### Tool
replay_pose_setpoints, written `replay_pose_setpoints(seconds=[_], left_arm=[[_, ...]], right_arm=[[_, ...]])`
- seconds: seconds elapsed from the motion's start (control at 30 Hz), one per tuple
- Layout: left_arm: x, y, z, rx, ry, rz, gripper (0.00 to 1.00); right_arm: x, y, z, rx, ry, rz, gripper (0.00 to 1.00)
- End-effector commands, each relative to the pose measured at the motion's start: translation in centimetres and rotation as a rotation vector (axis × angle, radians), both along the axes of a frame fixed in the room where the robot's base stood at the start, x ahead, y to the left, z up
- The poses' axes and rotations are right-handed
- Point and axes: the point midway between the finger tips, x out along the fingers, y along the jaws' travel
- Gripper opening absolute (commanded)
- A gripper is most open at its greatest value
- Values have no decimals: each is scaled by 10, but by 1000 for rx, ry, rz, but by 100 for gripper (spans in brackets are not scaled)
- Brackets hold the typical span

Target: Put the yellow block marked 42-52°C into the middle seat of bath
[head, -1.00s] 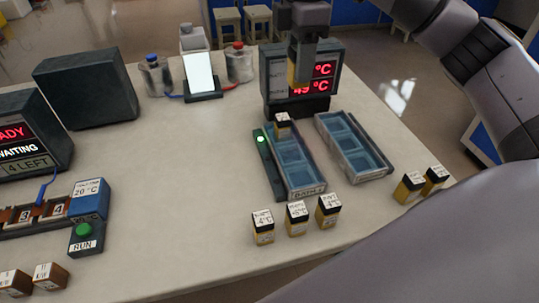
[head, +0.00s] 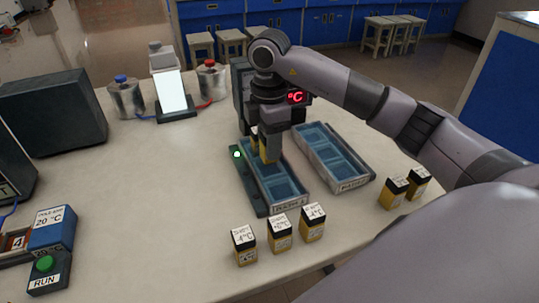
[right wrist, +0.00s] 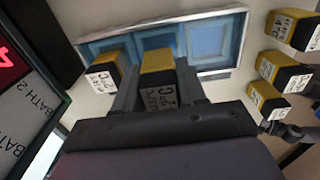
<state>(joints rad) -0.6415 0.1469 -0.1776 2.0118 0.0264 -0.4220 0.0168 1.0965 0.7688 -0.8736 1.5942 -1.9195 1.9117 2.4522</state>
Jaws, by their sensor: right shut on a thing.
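My right gripper (head: 268,147) is shut on a yellow block (head: 268,152), whose black-ended, white-labelled body also shows between the fingers in the right wrist view (right wrist: 158,66). Its label is too small to read surely. The held block is over or partly inside the middle seat of the left bath (head: 304,197); I cannot tell whether it touches the bottom. A second yellow block (right wrist: 104,72) stands in the far seat of that bath, beside my fingers. The near seat (head: 284,190) is empty. My left gripper is not in view.
A second bath (head: 345,183) with empty blue seats lies to the right. Several yellow blocks stand apart: a row (head: 280,235) in front of the left bath and a pair (head: 393,195) at right. A red-digit display (head: 295,97) stands behind my gripper.

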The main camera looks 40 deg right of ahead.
Motion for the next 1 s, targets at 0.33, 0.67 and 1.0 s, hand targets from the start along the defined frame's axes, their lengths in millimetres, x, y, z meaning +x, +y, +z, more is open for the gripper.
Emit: replay_pose_setpoints(seconds=[0.33, 0.67, 1.0], left_arm=[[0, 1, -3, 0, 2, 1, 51], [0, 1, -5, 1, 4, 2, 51], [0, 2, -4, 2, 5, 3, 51]], right_arm=[[-1, 0, -38, -1, 2, 1, 8], [-1, 0, -41, -1, 2, 0, 50], [-1, 0, -40, -1, 2, 0, 66]])
